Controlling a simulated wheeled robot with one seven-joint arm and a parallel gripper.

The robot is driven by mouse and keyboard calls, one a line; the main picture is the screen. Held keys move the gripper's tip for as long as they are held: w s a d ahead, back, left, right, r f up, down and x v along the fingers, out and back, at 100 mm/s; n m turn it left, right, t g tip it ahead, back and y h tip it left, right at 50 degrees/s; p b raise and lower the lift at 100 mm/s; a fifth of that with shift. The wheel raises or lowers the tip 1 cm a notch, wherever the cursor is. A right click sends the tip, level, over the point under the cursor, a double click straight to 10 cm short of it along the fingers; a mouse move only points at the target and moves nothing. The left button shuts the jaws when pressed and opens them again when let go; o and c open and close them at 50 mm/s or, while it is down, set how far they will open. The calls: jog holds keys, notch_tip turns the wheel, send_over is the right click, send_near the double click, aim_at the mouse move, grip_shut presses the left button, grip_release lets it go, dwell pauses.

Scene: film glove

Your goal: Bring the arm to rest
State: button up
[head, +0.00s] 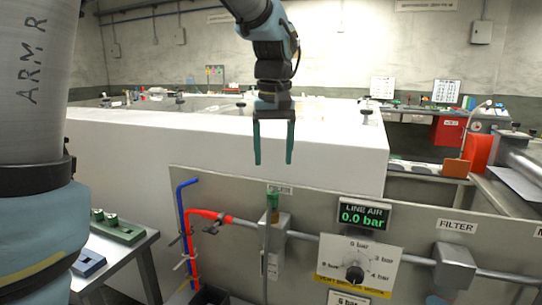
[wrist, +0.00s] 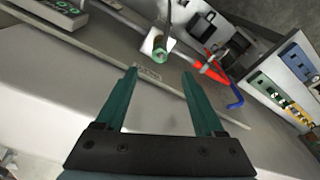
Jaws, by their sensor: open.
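My gripper (head: 273,143) hangs from my arm with its two green fingers pointing down, in front of the white block's side face and above the panel's top edge. The fingers are apart and nothing is between them. In the wrist view my gripper (wrist: 160,75) also shows open and empty, with the panel's top edge and a green-tipped fitting (wrist: 160,47) beyond the fingertips. The gripper looks clear of the panel and touches nothing that I can see.
A large white block (head: 130,150) stands behind. A side table (head: 125,255) is at left.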

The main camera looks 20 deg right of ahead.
jog(key=w+a+f+n, duration=0.15)
jog(key=a+f, duration=0.25)
jog(key=a, duration=0.4)
jog(key=w+a+f, duration=0.2)
jog(key=a+f, duration=0.3)
jog(key=a, duration=0.3)
jog(key=s+a+f, duration=0.3)
jog(key=a, duration=0.4)
jog(key=s+a+f, duration=0.3)
jog(key=a+f, duration=0.1)
jog(key=a, duration=0.2)
jog(key=shift+a+n, duration=0.35)
jog(key=shift+a, duration=0.05)
jog(key=shift+s+d, duration=0.1)
